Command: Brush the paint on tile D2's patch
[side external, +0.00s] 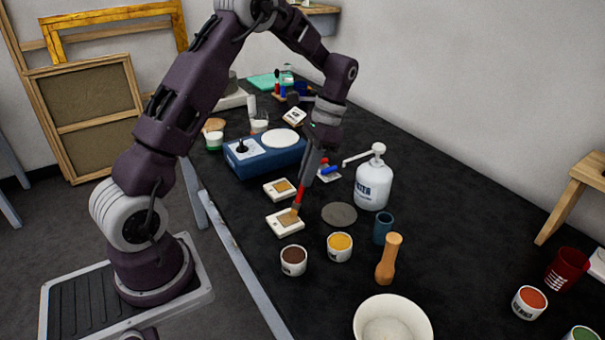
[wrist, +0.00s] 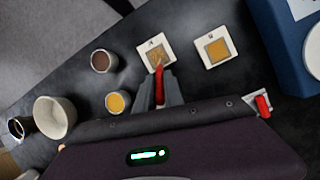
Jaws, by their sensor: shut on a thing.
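My gripper (side external: 310,172) is shut on a brush with a red handle (side external: 299,197) and points it down. In the wrist view the brush (wrist: 159,80) shows between the two fingers (wrist: 160,95). The brush's tip is at the patch of the nearer white tile (side external: 279,228) and seems to touch it. That tile is the left one in the wrist view (wrist: 145,45); its patch is brownish and uneven. A second white tile (side external: 270,186) lies beyond it, with a more even ochre patch (wrist: 217,50). The labels on both are too small to read.
A brown pot (side external: 293,262) and a yellow pot (side external: 340,246) stand nearby, with a grey disc (side external: 340,214) and a pump bottle (side external: 373,185) to the right. A blue device (side external: 265,160) stands behind. A white bowl (side external: 393,320) and wooden handle (side external: 388,260) are in front.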

